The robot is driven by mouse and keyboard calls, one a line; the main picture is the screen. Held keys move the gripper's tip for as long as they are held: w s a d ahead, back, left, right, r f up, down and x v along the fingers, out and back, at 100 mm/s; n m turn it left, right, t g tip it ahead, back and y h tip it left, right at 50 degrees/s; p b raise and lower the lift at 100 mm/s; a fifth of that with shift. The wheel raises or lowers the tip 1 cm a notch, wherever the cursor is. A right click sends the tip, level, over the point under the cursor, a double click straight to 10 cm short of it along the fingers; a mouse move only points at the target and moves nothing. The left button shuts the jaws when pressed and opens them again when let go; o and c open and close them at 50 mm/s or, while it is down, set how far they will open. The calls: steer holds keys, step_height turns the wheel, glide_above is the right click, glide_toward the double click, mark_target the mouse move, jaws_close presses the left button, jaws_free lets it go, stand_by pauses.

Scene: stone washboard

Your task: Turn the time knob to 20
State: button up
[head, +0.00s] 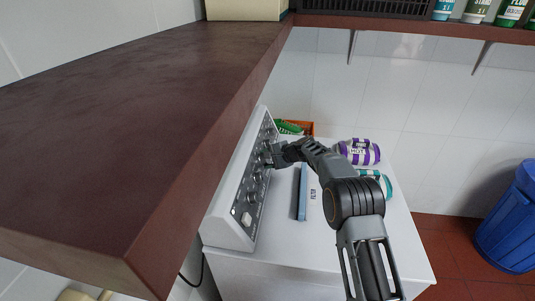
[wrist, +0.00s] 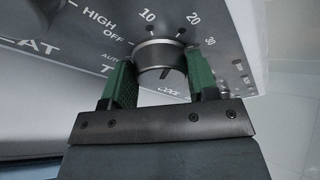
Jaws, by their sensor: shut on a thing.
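The time knob (wrist: 158,52) is a round grey knob on a grey control panel, with 10, 20 and 30 printed around its upper right side and OFF to its upper left. My gripper (wrist: 163,68) has its two green-padded fingers on either side of the knob, shut on it. A dark notch shows on the knob's lower face; I cannot tell surely which number the knob points at. In the head view, my gripper (head: 273,155) is at the sloped panel (head: 232,205) of the white machine and hides the knob there.
A dark red-brown shelf (head: 130,130) fills the left, close beside the panel. A blue bar (head: 302,192), a purple-and-white container (head: 358,151) and a teal-and-white container (head: 387,186) lie on the machine's white top (head: 285,260). A blue bin (head: 510,225) stands right.

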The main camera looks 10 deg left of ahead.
steer(key=shift+r+m+g+h+p, duration=0.15)
steer(key=shift+m+g+h+p, duration=0.2)
steer(key=shift+m+p, duration=0.95)
steer(key=o, duration=0.9)
steer(key=b+v, duration=0.4)
steer(key=v, duration=0.9)
steer(key=shift+d+r, duration=0.1)
steer(key=shift+d, duration=0.25)
steer(key=shift+w, duration=0.1)
